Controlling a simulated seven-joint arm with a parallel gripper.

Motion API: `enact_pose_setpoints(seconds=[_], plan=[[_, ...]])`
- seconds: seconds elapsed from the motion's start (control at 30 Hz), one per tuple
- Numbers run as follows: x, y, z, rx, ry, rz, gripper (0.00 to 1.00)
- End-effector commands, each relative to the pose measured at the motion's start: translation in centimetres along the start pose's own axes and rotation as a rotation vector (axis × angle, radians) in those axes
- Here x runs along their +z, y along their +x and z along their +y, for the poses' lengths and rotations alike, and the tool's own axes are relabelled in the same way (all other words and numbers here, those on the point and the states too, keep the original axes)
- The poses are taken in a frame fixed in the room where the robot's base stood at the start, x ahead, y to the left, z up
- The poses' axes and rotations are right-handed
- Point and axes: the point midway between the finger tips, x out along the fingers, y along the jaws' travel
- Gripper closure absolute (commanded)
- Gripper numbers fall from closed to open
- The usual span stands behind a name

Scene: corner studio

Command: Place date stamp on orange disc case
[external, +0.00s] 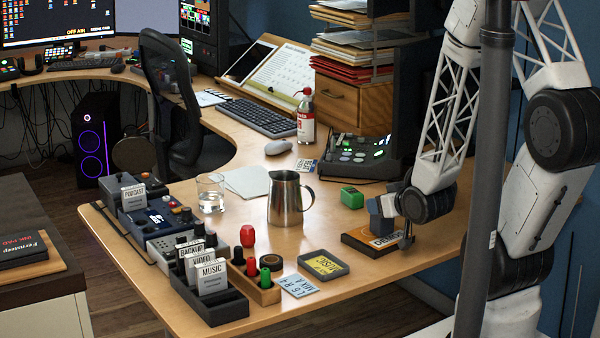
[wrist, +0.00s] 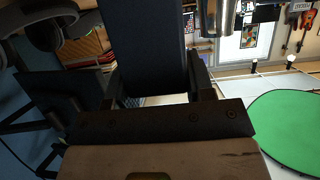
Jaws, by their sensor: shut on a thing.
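My gripper (external: 393,222) is at the right side of the desk, shut on the date stamp (external: 380,218), a blue-grey block. In the wrist view, the stamp shows as a dark blue block (wrist: 145,45) between my fingers. The disc case (external: 360,241) is a flat dark case with an orange face and pale lettering, lying on the desk directly under the stamp. The stamp and fingers cover part of the case. I cannot tell whether the stamp's base touches it. The case is not clearly made out in the wrist view.
A green box (external: 352,197) stands just behind the case. A control unit (external: 362,156) is behind. A dark pole (external: 490,150) crosses the view.

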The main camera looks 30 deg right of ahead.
Motion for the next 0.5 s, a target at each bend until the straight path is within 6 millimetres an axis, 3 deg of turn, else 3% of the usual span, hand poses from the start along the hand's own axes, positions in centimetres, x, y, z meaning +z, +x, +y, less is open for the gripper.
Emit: enact_pose_setpoints(seconds=[0.5], plan=[[0.65, 0.25, 0.00, 0.000, -0.001, -0.001, 0.79]])
